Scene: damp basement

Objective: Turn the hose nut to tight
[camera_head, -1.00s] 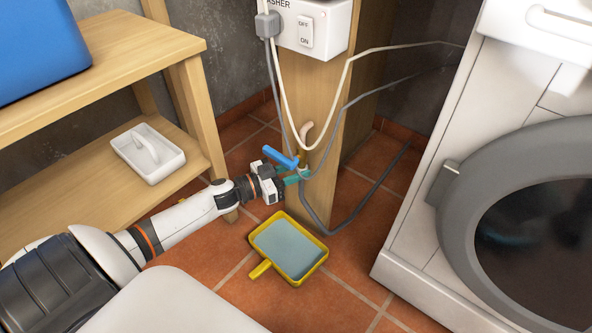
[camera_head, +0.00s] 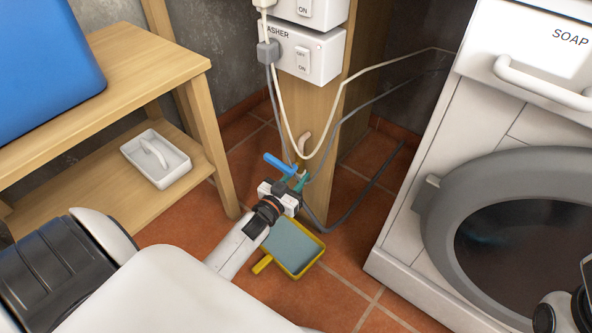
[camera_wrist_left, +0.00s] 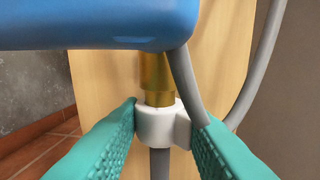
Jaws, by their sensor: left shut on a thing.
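The hose nut (camera_wrist_left: 157,124) is a white ring with a small wing on its right side, under a brass tap spout (camera_wrist_left: 156,75) in the left wrist view. A grey hose (camera_wrist_left: 160,166) hangs straight below it. My left gripper (camera_head: 298,181) is shut on the nut, one teal finger on each side. In the head view the fingers largely hide the nut. The tap's blue lever (camera_head: 280,163) sits just above the gripper and crosses the top of the wrist view. My right gripper is out of view; only part of an arm shows at the bottom right corner.
A wooden post (camera_head: 314,110) stands behind the tap, with switch boxes (camera_head: 308,58) and loose cables. A yellow tray (camera_head: 263,265) lies on the tiles below my left wrist. A wooden shelf (camera_head: 203,115) stands left, a white washer (camera_head: 425,150) right.

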